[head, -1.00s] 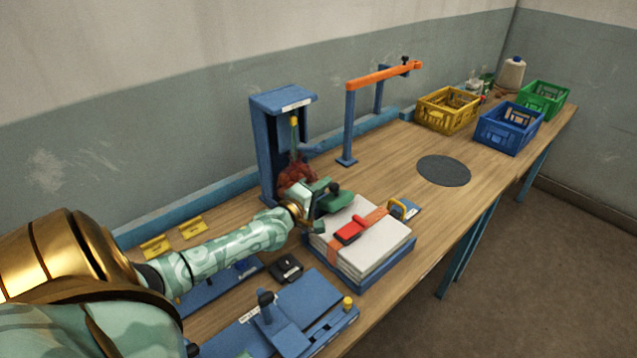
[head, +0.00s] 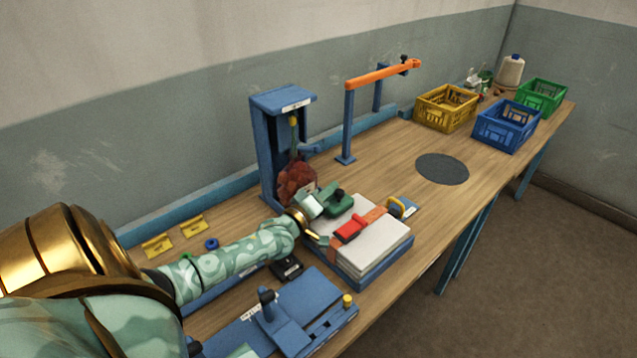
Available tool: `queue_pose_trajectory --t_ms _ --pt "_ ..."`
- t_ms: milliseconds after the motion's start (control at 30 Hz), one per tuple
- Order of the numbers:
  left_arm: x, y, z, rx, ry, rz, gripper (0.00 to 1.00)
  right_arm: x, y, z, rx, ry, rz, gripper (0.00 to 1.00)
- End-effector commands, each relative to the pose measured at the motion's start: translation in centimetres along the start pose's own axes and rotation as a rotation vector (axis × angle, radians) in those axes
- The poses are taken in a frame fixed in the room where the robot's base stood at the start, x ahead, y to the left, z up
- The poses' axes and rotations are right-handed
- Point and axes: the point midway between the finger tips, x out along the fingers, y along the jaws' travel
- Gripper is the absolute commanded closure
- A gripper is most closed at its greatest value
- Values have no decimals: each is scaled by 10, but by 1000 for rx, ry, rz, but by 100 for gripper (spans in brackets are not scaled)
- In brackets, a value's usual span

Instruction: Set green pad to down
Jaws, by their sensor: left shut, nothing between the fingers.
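A green pad (head: 334,204) with a darker knob-like part shows at the back left of the stack of white sacks (head: 378,247). It looks nearly level, but my gripper hides its near left side, and I cannot tell what it rests on. My left gripper (head: 313,222) is shut and empty, just left of the green pad at the stack's left edge. Its fingertips are small and partly hidden, so I cannot tell whether they touch the pad. My right gripper is not in view.
A red clamp-like piece (head: 349,230) lies on an orange strap across the sacks. A blue stand (head: 267,150) with a red mesh bag (head: 297,180) rises behind. A blue fixture (head: 300,310) stands in front. Crates stand at the far right; bare wood surrounds the dark disc (head: 442,169).

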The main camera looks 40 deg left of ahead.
Motion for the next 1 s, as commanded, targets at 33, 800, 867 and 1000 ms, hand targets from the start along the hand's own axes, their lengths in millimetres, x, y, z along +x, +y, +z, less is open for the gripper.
queue_pose_trajectory --t_ms 33,800,867,1000 --pt "0 0 0 0 0 0 100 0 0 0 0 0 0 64" --pt "-97 0 0 0 -2 -3 100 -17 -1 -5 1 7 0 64" --pt "-106 0 0 0 -2 -2 100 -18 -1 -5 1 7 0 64" --pt "-118 0 0 0 -1 -1 100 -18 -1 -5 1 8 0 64"
